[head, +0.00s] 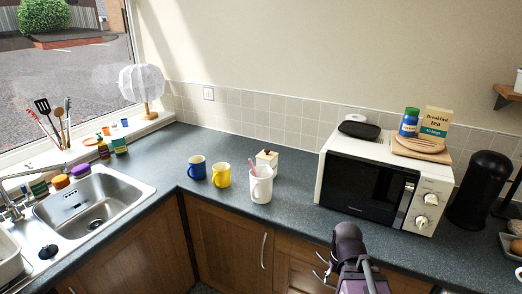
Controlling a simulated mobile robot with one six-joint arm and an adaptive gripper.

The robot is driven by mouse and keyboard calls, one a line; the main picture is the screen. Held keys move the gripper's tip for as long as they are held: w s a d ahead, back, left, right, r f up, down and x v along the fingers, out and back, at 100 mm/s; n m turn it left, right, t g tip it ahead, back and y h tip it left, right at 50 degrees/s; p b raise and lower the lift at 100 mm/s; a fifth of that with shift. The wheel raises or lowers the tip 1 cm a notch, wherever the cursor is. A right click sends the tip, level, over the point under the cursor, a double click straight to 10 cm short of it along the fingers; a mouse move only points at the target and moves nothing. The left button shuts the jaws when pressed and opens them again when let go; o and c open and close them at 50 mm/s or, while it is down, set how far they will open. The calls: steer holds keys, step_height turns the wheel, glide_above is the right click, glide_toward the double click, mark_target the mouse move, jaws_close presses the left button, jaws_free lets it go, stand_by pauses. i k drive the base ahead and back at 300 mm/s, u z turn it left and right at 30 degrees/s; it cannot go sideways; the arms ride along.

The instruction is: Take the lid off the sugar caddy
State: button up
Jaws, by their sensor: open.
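The sugar caddy seems to be the small cream container (273,163) on the counter by the tiled wall. Its wooden lid (266,154) with a small knob appears to sit on top. A white pitcher (260,188) with a pink-handled utensil in it stands in front and hides the caddy's lower part. My gripper (321,267) is open and empty at the lower middle, in front of the counter's front edge. It is well apart from the caddy, to its right and nearer to me.
Blue (196,170) and yellow (221,175) mugs stand left of the pitcher. The sink (95,205) is at left. Clear counter lies between pitcher and microwave.

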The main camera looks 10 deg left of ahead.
mark_target(266, 154)
steer(key=u, duration=0.35)
steer(key=i, duration=0.75)
steer(key=u, duration=0.4)
